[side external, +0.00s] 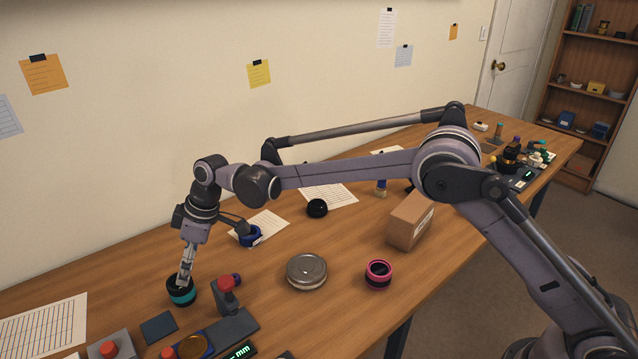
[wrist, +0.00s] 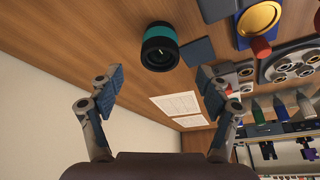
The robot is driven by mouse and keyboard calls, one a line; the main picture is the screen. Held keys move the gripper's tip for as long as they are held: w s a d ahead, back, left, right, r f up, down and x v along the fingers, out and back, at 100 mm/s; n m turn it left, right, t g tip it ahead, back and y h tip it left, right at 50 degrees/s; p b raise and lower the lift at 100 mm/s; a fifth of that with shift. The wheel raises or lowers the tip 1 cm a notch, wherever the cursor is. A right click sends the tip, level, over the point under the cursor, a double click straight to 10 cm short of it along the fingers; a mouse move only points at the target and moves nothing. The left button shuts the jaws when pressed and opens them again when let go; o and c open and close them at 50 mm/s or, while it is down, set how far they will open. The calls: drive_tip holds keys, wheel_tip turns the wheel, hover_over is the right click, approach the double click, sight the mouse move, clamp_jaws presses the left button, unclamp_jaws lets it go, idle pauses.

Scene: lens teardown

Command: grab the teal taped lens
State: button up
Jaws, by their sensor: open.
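The teal taped lens (side external: 181,290) is a short black cylinder with a teal band, standing on the wooden table at the lower left of the side view. In the wrist view the teal taped lens (wrist: 160,47) is at the top centre, beyond my fingertips and roughly between their lines. My gripper (side external: 185,283) points down at the lens in the side view, its tips overlapping the lens's upper part there. In the wrist view my gripper (wrist: 160,82) is open with nothing between its blue-padded fingers. Whether the fingers touch the lens I cannot tell.
A red-topped device (side external: 227,295) stands just right of the lens. A dark flat square (side external: 158,327) lies in front of it. A round tin (side external: 306,271), a pink-ringed lens (side external: 378,275), a blue-ringed lens (side external: 249,236) and a cardboard box (side external: 410,220) stand further right.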

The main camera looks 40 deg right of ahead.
sight(181, 288)
drive_tip(key=shift+x, duration=4.55)
drive_tip(key=shift+a, duration=0.1)
drive_tip(key=c, duration=1.4)
